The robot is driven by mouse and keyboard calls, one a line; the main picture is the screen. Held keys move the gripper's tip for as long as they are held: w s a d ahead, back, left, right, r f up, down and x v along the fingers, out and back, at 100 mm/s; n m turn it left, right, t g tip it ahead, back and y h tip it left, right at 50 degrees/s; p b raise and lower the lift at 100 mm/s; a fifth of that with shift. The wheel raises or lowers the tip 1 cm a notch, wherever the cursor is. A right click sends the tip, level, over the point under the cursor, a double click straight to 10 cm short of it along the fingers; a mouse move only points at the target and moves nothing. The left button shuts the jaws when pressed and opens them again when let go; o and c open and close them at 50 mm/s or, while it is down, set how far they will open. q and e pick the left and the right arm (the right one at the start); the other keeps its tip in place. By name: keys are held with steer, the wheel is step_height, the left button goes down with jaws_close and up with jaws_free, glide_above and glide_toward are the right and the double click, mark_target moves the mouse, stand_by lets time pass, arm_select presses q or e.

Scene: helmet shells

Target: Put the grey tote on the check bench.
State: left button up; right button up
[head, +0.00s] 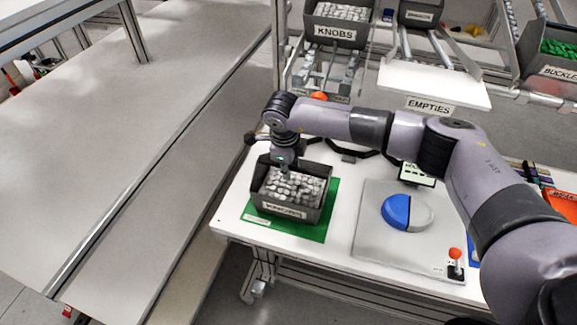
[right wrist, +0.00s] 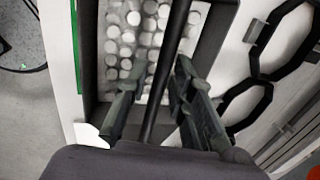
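A dark grey tote (head: 283,213) full of small pale round pieces stands upright on a green mat (head: 316,228) at the left end of a white bench (head: 335,258). Its front label is too small to read surely. My right gripper (head: 287,165) is low over the tote's back edge. In the right wrist view, its two fingers (right wrist: 160,72) are parted, one on each side of the tote's dark wall (right wrist: 171,58), with gaps showing beside the wall. Nothing is clamped. My left gripper is not in view. I cannot tell which surface is called the check bench.
A long, bare grey surface (head: 150,110) lies left of the bench. Racks with a KNOBS bin (head: 338,32) and an EMPTIES shelf (head: 432,86) stand behind.

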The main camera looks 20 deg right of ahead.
steer(key=shift+o, duration=0.5)
steer(key=shift+r, duration=0.15)
step_height(320, 180, up, 12)
steer(key=s+a+b, duration=0.1)
steer(key=s+b, duration=0.1)
steer(key=shift+a+f+b, duration=0.15)
steer(key=shift+f+b, duration=0.05)
steer(key=shift+b, duration=0.2)
steer(key=shift+f, duration=0.1)
